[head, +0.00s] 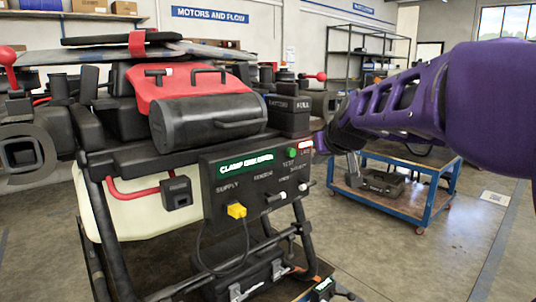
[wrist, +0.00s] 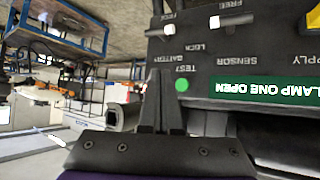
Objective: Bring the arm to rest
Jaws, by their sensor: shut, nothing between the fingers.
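My purple arm (head: 405,105) reaches in from the right in the head view, its end close to the right side of the drone's dark control panel (head: 222,190). My fingertips are hard to make out there. In the wrist view my gripper (wrist: 166,75) is shut and empty, its dark fingers together in front of the panel, which appears upside down. A green display (wrist: 262,91) reads "CLAMP ONE OPEN". A round green button or light (wrist: 182,85) sits just right of the fingertips in the picture; I cannot tell whether they touch the panel.
The spray drone carries a red-and-black pack (head: 195,95) and a pale tank (head: 130,215). A yellow plug (head: 236,210) with a cable sits below "SUPPLY". A blue-framed cart (head: 425,205) stands behind my arm. Floor at the right front is clear.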

